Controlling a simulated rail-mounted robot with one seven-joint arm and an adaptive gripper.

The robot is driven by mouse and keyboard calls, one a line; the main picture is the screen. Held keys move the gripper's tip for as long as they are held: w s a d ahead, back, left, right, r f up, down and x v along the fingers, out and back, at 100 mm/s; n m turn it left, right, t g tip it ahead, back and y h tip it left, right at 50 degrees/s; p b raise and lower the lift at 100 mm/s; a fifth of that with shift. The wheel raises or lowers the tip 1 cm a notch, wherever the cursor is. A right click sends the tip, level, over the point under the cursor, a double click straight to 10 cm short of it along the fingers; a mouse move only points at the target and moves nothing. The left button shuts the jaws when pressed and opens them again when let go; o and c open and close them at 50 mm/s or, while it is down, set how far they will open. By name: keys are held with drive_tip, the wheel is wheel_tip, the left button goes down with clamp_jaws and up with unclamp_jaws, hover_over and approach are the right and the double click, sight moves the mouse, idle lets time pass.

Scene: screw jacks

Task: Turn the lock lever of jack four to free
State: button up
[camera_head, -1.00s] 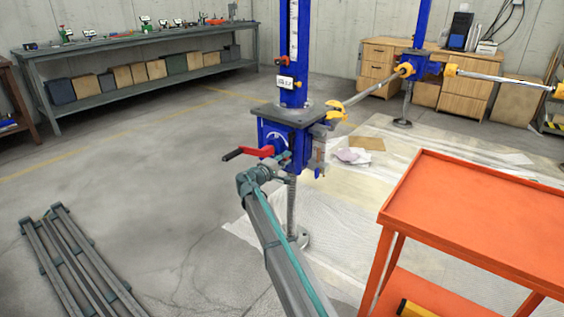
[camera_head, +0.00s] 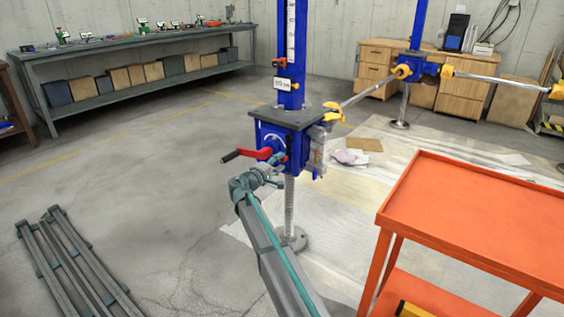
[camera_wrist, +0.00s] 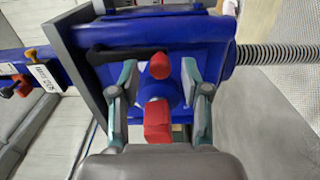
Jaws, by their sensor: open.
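The nearest jack has a blue gearbox (camera_head: 288,139) on a screw, with a blue column above and a small label (camera_head: 284,84) that I cannot read. A red lever (camera_head: 253,154) with a black grip sticks out to the left from it. My gripper (camera_head: 277,170) is just in front of the gearbox, below and right of this lever. In the wrist view, my gripper (camera_wrist: 160,80) is open, one teal finger on each side of red parts (camera_wrist: 158,120) in front of the blue gearbox (camera_wrist: 190,40). I cannot tell whether the fingers touch them, nor which red part is the lock lever.
An orange cart (camera_head: 470,215) stands close on the right. Yellow couplings join a shaft (camera_head: 365,93) to another blue jack (camera_head: 418,67) behind. Grey rails (camera_head: 75,262) lie on the floor at left. A workbench (camera_head: 130,45) lines the back wall. The floor at left is mostly clear.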

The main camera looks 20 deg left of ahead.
drive_tip(key=v, duration=0.9)
drive_tip(key=shift+s, duration=0.4)
drive_tip(key=shift+a, duration=0.1)
